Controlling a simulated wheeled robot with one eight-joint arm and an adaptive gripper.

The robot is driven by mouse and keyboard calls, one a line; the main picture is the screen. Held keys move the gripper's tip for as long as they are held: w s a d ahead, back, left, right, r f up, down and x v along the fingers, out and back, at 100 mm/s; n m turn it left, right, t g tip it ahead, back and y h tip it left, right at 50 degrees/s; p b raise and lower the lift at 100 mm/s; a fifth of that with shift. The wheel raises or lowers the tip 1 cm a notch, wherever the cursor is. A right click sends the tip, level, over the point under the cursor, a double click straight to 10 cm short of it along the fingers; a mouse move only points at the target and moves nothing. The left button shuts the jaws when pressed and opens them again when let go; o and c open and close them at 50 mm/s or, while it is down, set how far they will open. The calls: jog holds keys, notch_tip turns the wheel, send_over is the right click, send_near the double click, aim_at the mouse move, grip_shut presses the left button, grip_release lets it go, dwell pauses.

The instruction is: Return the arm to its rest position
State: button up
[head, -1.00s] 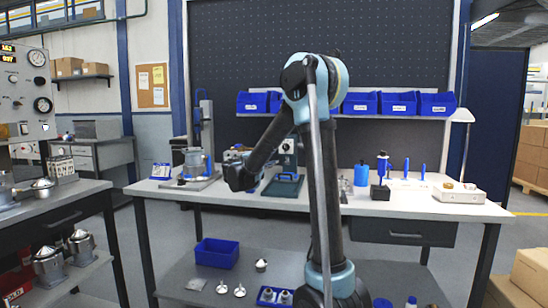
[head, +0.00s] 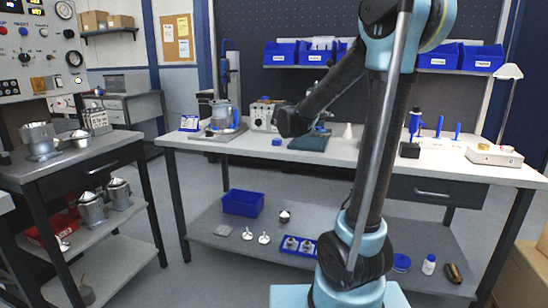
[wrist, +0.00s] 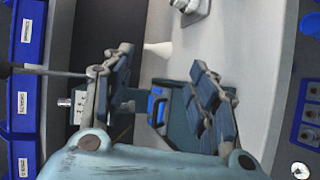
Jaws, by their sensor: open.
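My gripper (wrist: 165,88) is open in the wrist view, with its two blue-grey jointed fingers apart and nothing held between them. Past the fingers lies a dark green tray or case (wrist: 178,125) with a blue item on it, on the bench. In the head view my arm stands upright at the right and its forearm bends down to the left over the workbench (head: 222,150). My gripper (head: 320,127) is small there and partly hidden behind the dark wrist joint, near the dark green tray (head: 308,143).
A white cone (wrist: 158,48) stands near the fingers. Blue bins (head: 453,57) line the shelf behind my arm. A stand with a clear vessel (head: 221,115) is on the bench's left, a white box (head: 494,156) on its right. A side table (head: 80,158) stands left, with open floor between.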

jog(key=s+d+f+m+g+y, duration=0.25)
jog(key=s+f, duration=0.25)
jog(key=s, duration=0.4)
jog(key=s+d+f+m+g+y, duration=0.25)
jog(key=s+f, duration=0.35)
jog(key=s, duration=0.4)
jog(key=s+a+f+m+g+y, duration=0.1)
jog(key=s+a+f+m+y, duration=0.1)
jog(key=s+f, duration=0.4)
jog(key=s+a+f+m+g+y, duration=0.1)
jog(key=s+a+f+y, duration=0.3)
jog(key=s, duration=0.8)
notch_tip(320, 180, down, 2)
jog(key=shift+s+a+f+m+g, duration=0.15)
jog(key=shift+s+a+m+g, duration=0.1)
jog(key=shift+a+m+g, duration=0.2)
jog(key=shift+w, duration=0.1)
jog(key=shift+w+f, duration=0.2)
jog(key=shift+w, duration=0.1)
